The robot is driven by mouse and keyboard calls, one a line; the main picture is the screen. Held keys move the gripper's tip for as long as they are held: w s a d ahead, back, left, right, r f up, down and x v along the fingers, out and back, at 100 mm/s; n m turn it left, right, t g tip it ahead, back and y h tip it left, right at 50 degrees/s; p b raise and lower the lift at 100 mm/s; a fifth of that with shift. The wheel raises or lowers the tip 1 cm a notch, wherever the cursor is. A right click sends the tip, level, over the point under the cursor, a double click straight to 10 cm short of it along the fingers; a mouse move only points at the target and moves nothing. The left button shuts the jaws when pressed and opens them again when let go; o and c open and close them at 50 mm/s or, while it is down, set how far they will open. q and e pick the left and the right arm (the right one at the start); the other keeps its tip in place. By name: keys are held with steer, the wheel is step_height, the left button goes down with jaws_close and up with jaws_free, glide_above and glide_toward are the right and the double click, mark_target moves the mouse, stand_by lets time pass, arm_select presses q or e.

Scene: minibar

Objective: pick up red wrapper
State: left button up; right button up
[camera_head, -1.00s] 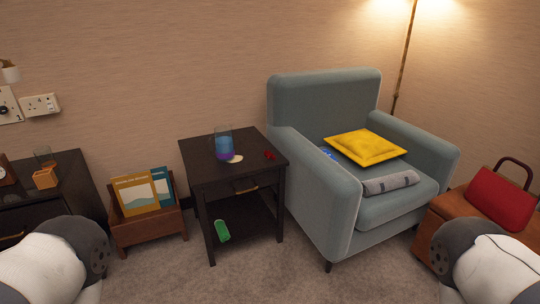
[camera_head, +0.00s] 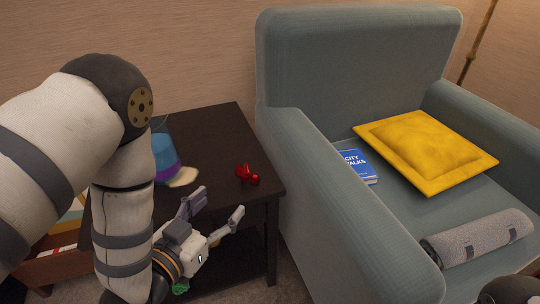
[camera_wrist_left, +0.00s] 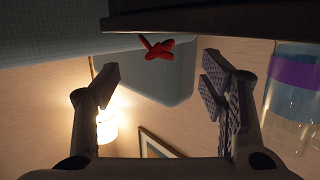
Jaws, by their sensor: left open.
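The red wrapper (camera_head: 246,176) is a small crumpled twist on the dark side table (camera_head: 215,140), near its right front edge. In the left wrist view it shows at the top middle (camera_wrist_left: 157,48), ahead of and between the finger lines. My left gripper (camera_head: 218,207) is open and empty at the table's front edge, just short of the wrapper and apart from it. Both fingers show spread in the left wrist view (camera_wrist_left: 160,82).
A glass with blue and purple bands (camera_head: 163,158) and a pale flat item (camera_head: 184,177) stand left of the wrapper, partly behind my arm. The grey-blue armchair (camera_head: 310,170) is close on the right, with a yellow cushion (camera_head: 425,150), blue book (camera_head: 358,166) and grey roll (camera_head: 480,238).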

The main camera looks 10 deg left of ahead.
mark_target(243, 175)
arm_select(q)
steer(key=w, duration=0.3)
steer(key=shift+d+r, duration=0.3)
steer(key=b+x, duration=0.1)
steer(key=x, duration=0.2)
steer(key=b+x, duration=0.1)
steer(key=x, duration=0.5)
steer(key=shift+w+d+r+b, duration=0.2)
steer(key=shift+r+b, duration=0.1)
steer(key=shift+b, duration=0.1)
steer(key=c, duration=0.7)
